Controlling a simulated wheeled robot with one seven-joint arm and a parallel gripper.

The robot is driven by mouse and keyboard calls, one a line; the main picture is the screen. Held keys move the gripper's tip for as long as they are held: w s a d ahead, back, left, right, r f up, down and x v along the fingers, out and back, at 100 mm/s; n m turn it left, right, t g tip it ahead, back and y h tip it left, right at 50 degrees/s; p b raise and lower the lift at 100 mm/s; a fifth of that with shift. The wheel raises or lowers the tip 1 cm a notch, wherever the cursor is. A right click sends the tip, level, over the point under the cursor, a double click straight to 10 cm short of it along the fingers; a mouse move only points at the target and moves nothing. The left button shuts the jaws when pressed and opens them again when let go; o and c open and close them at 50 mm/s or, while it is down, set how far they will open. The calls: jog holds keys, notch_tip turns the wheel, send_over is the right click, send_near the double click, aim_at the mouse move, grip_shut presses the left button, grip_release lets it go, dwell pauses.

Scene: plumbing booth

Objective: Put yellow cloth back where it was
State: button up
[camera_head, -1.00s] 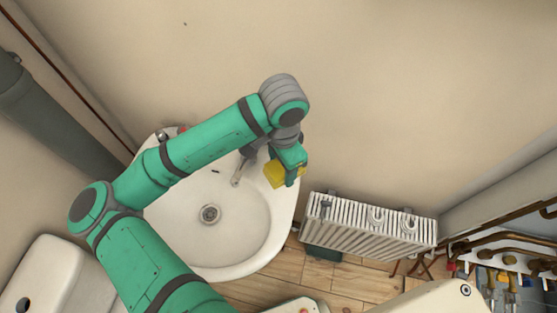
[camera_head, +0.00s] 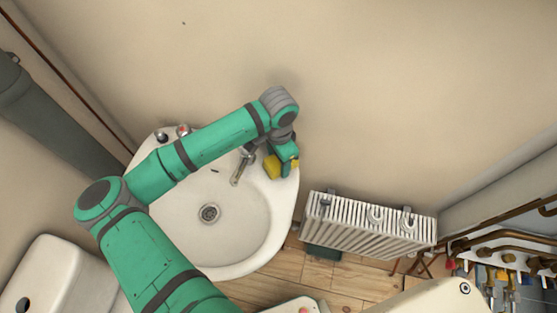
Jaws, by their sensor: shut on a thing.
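The yellow cloth (camera_head: 272,167) is at my gripper (camera_head: 284,166), over the right back rim of the white sink (camera_head: 258,232). My gripper is shut on the cloth, which shows on both sides of the green fingers. Part of the cloth is hidden behind the gripper. I cannot tell whether the cloth touches the sink rim.
The grey faucet (camera_head: 240,168) stands just left of the cloth. A white radiator (camera_head: 370,225) is to the right of the sink, below the wall. A white toilet (camera_head: 45,275) is at the lower left. Pipes (camera_head: 510,250) and tools crowd the far right.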

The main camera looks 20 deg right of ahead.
jog(key=shift+f, duration=0.3)
jog(key=shift+s+f, duration=0.1)
jog(key=shift+f, duration=0.2)
jog(key=o, duration=1.1)
jog(key=shift+f, duration=0.15)
notch_tip(320, 180, up, 14)
jog(key=shift+f, duration=0.2)
